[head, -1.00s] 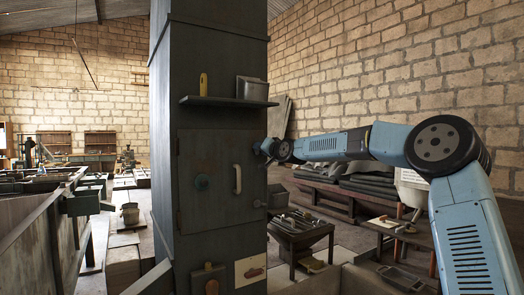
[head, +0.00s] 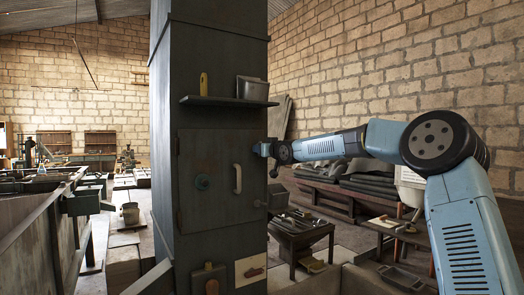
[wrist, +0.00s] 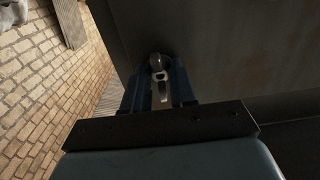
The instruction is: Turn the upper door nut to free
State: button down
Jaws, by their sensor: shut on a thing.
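The wrist view shows a round metal end, the upper door nut (wrist: 157,62), between the tips of my gripper (wrist: 157,75). The fingers are shut on it. The lower door nut (head: 260,203) sticks out at the same edge, farther down.
A shelf (head: 228,101) above the door holds a yellow-handled tool (head: 203,83) and a metal box (head: 251,88). A small table (head: 298,235) with tools stands low to the right. The brick wall lies behind my arm, with open space between.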

jog(key=shift+w+d+f, duration=0.1)
jog(key=shift+d+f, duration=0.05)
jog(key=shift+f, duration=0.15)
jog(key=c, duration=1.1)
grip_release()
jog(key=shift+w, duration=0.1)
jog(key=shift+c, duration=0.2)
jog(key=shift+o, duration=1.1)
jog(key=shift+r, duration=0.15)
jog(key=v, duration=1.3)
jog(key=shift+s+d, duration=0.2)
jog(key=shift+s, duration=0.15)
